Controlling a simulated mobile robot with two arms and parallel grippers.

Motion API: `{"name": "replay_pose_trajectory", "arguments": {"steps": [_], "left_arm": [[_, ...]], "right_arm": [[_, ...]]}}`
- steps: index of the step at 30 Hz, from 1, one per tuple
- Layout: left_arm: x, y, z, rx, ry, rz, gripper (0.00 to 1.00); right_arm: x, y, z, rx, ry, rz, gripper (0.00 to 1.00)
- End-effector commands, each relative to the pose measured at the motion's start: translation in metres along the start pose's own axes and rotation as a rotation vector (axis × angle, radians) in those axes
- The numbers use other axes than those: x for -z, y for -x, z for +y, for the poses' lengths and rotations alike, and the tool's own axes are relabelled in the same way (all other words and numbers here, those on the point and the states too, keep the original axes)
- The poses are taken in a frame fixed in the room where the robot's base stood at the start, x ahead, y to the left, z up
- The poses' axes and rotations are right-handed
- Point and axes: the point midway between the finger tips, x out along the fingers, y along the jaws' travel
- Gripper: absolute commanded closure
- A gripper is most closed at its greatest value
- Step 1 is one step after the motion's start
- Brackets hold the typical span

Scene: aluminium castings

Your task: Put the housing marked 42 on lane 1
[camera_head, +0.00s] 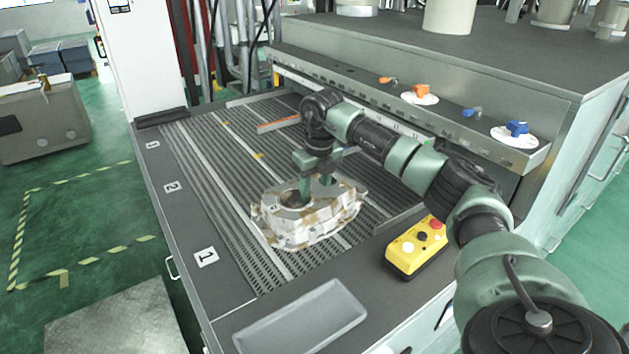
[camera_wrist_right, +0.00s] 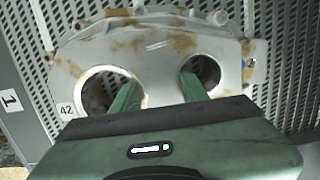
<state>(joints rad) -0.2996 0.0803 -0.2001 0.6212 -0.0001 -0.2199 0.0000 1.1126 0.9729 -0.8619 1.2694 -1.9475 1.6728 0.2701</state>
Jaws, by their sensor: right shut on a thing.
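The housing marked 42 (camera_head: 312,228) is a pale, brown-stained casting with two large round holes. In the wrist view the housing (camera_wrist_right: 160,60) shows a white label with 42 at its left. My right gripper (camera_head: 317,190) is above it with its fingers reaching into the two holes. In the wrist view the right gripper (camera_wrist_right: 160,95) is shut on the housing. The housing is over the grated lanes beside the plate marked 1 (camera_head: 206,257); I cannot tell whether it touches the grating. My left gripper is not in view.
The plates marked 2 (camera_head: 171,187) and 3 (camera_head: 152,145) are farther back on the left edge. A yellow button box (camera_head: 416,247) stands right of the housing. A grey tray (camera_head: 300,318) lies at the front. The far grating (camera_head: 222,135) is mostly clear.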

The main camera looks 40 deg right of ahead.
Motion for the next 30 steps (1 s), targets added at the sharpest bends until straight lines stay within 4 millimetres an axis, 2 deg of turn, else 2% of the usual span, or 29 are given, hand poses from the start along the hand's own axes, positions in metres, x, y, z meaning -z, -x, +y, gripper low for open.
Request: {"name": "replay_pose_trajectory", "arguments": {"steps": [5,6,8,16,20,23,30], "left_arm": [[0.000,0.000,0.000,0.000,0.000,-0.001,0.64],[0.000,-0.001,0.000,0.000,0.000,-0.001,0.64],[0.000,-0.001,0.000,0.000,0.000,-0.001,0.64],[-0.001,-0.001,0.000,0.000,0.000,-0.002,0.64],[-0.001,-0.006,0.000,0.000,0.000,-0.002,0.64],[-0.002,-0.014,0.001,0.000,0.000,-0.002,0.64],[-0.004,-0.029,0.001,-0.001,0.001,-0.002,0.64]], "right_arm": [[-0.002,0.003,0.000,-0.003,-0.001,-0.006,1.00],[0.000,-0.001,0.000,0.000,0.000,0.001,0.51],[0.000,-0.001,0.000,0.000,0.000,0.001,0.35],[0.000,0.000,0.000,-0.001,0.000,0.001,0.35],[-0.001,0.009,0.000,-0.002,0.000,-0.003,0.35],[-0.001,0.025,0.000,-0.002,0.000,-0.005,0.35],[-0.001,0.077,0.001,-0.002,0.000,-0.006,0.35]]}}
